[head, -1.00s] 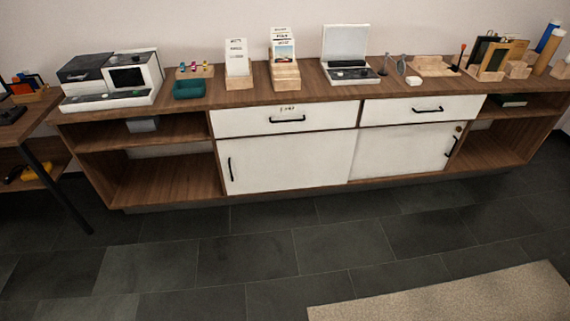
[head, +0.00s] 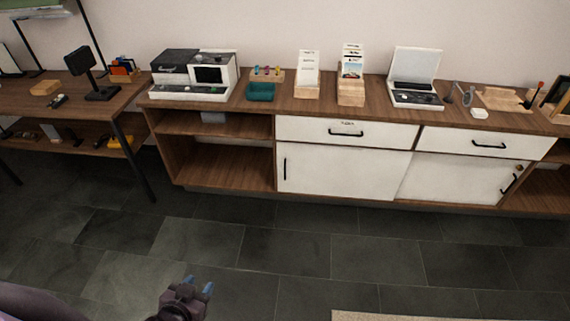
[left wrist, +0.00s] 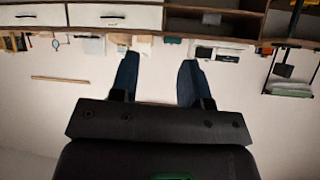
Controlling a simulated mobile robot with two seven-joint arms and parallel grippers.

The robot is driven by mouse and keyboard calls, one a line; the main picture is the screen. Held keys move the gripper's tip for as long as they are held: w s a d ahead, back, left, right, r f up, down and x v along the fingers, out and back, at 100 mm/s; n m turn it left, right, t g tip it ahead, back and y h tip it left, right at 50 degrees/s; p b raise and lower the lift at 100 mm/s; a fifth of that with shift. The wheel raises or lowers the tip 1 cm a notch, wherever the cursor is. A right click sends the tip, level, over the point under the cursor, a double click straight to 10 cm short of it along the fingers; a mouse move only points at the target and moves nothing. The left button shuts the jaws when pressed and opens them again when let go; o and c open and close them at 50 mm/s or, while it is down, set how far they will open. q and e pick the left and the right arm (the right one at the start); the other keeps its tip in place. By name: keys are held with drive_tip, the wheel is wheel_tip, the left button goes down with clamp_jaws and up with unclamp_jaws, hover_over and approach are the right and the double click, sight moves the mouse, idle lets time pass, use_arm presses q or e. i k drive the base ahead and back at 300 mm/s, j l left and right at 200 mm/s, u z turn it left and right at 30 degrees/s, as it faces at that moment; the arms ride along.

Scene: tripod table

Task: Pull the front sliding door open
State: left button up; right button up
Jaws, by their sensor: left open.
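The cabinet's lower part has two closed white sliding doors, a left door (head: 335,172) and a right door (head: 455,180). The left door has a black vertical handle (head: 285,168) near its left edge. The right door has a black handle (head: 510,184) and a round lock near its right edge. Their edges meet mid-cabinet; the left one seems to lie in front. My left gripper (head: 198,284) is open and empty over the floor, well short of the cabinet. Its spread blue fingers also show in the left wrist view (left wrist: 158,78). My right gripper is out of view.
Two white drawers (head: 345,133) sit above the doors, and an open shelf bay (head: 225,160) is left of them. The wooden top holds a printer-like machine, a teal tray, card stands and a laptop-like device. A desk (head: 110,105) stands left. Dark tiled floor is clear; a beige rug (head: 440,315) lies below.

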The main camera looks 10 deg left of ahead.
sight(308, 169)
drive_tip(key=i+j+u, duration=0.1)
drive_tip(key=i, duration=0.35)
drive_tip(key=i+j+u, duration=0.1)
drive_tip(key=i+j, duration=0.2)
drive_tip(key=i, duration=0.2)
drive_tip(key=i+j, duration=0.15)
drive_tip(key=i, duration=0.3)
drive_tip(key=j+u, duration=0.05)
